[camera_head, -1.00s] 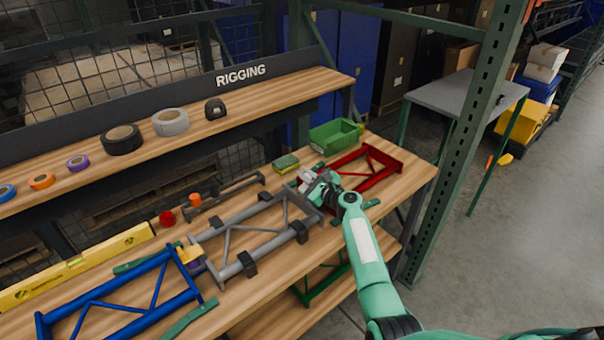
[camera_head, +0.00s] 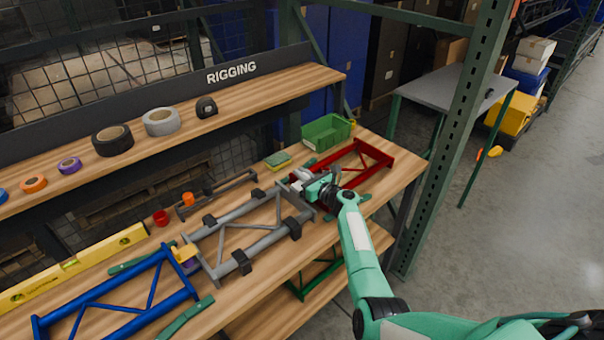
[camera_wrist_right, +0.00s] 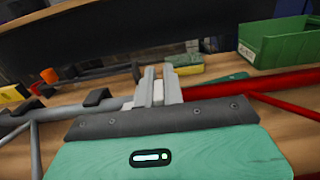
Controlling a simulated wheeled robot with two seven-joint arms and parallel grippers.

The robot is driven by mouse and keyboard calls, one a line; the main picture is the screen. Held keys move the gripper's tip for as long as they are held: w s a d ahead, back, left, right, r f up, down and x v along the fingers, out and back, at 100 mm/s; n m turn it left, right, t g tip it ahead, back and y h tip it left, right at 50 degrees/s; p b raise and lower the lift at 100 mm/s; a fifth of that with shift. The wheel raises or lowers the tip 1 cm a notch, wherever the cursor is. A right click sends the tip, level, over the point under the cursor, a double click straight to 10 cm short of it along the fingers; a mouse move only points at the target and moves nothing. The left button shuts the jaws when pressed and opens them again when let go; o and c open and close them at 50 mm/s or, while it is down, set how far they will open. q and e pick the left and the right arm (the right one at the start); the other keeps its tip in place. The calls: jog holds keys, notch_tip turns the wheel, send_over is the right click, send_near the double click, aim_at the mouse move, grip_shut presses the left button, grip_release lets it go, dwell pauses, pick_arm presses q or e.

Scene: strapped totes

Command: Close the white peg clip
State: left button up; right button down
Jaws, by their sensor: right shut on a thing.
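The white peg clip (camera_head: 301,174) is at the joint between the grey truss (camera_head: 275,240) and the red truss (camera_head: 371,182) on the bench. My right gripper (camera_head: 305,181) is at the clip, its fingers shut on it. In the right wrist view a white piece (camera_wrist_right: 158,92) shows between the two grey fingers (camera_wrist_right: 159,86), and a bit of white shows left of them. The gripper hides much of the clip, so I cannot tell how far its parts stand apart. My left gripper is not in view.
A green bin (camera_head: 326,131) and a yellow-green sponge (camera_head: 278,160) lie behind the gripper. A blue truss (camera_head: 120,300) with a yellow clip (camera_head: 183,252) is at left. A raised shelf with tape rolls (camera_head: 162,122) runs along the back.

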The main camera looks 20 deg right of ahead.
jog(key=shift+f, duration=0.15)
jog(key=c, duration=1.5)
grip_release()
jog(key=shift+s, duration=0.15)
jog(key=v, duration=1.3)
jog(key=shift+s+d, duration=0.15)
jog(key=shift+s, duration=0.15)
